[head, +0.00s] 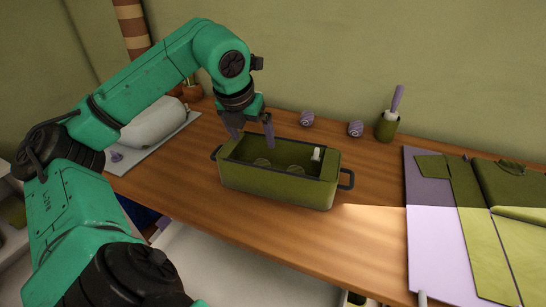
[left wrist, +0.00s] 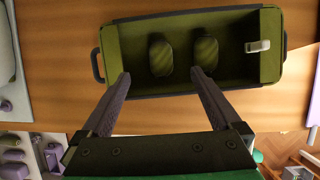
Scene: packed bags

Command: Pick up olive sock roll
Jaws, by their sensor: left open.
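Two olive sock rolls lie side by side in an olive bin (head: 275,190) with dark handles. In the head view one roll (head: 262,162) is at the left and the other (head: 295,168) is to its right, both partly hidden by the front wall. The left wrist view shows the left roll (left wrist: 161,55) and the right roll (left wrist: 204,55) whole. My left gripper (head: 253,142) is open and empty above the left part of the bin. In the left wrist view its fingertips (left wrist: 161,75) straddle the left roll's line, apart from it. My right gripper is out of view.
A small white item (left wrist: 257,46) is at the bin's right end. Two purple striped rolls (head: 307,118) (head: 355,129) and an olive cup (head: 387,127) with a purple-handled tool stand behind. Lilac and olive flat pieces (head: 435,245) cover the right.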

